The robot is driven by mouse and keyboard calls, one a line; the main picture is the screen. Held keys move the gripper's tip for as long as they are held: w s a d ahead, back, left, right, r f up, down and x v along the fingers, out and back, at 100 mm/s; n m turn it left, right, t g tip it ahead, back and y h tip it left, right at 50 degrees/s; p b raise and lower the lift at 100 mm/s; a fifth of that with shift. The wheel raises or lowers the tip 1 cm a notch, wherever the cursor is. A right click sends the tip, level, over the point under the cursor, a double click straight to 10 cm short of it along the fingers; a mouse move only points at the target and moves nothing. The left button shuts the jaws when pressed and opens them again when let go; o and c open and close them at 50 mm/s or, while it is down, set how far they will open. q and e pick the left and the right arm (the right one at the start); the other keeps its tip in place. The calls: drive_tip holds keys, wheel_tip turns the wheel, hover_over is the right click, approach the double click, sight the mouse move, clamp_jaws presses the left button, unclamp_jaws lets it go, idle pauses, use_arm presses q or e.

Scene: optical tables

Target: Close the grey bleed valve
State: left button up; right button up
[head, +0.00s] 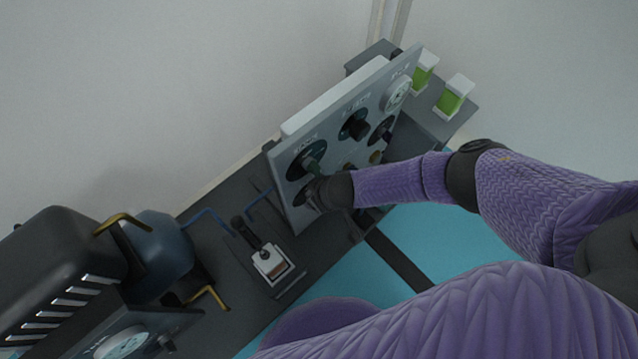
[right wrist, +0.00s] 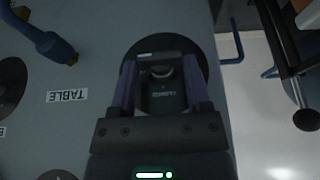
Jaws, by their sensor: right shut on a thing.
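The upright grey valve panel (head: 283,176) carries several round dark dials with knobs. My right gripper (head: 319,194) is at the panel's lower left corner, over a dial there, and hides most of it. In the right wrist view my right gripper (right wrist: 161,78) has its two fingers on either side of the grey bleed valve's handle (right wrist: 158,57), shut on it. The handle sits over a round black dial plate (right wrist: 203,62). The small lettering between the fingers is too dim to read. My left gripper is not in view.
A blue-handled valve (right wrist: 48,42) and a TABLE label (right wrist: 67,96) are left of the gripped dial. A white device with a black lever (head: 269,262) stands on the dark bench. Green-filled containers (head: 452,97) stand behind the panel. Blue pipes (head: 208,217) run nearby.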

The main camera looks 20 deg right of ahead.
drive_tip(key=shift+c, duration=0.5)
drive_tip(key=shift+s+a+t+h+p, duration=0.2)
drive_tip(key=shift+a+t+h+p, duration=0.1)
drive_tip(key=shift+h+p, duration=0.75)
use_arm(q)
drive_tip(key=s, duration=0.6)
use_arm(e)
drive_tip(key=shift+f+n+h, duration=0.1)
drive_tip(key=shift+n+h, duration=0.2)
drive_tip(key=shift+h, duration=0.05)
drive_tip(key=shift+a+f+t+h+b, duration=0.15)
drive_tip(key=shift+t+h+b, duration=0.25)
drive_tip(key=shift+h, duration=0.2)
drive_tip(key=shift+a+n+t+h+b, duration=0.15)
drive_tip(key=shift+n+t+h+b, duration=0.25)
drive_tip(key=shift+h, duration=0.3)
use_arm(q)
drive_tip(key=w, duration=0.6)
drive_tip(key=shift+b, duration=0.3)
use_arm(e)
drive_tip(key=shift+h, duration=0.5)
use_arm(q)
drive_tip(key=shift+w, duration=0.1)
use_arm(e)
drive_tip(key=o, duration=1.3)
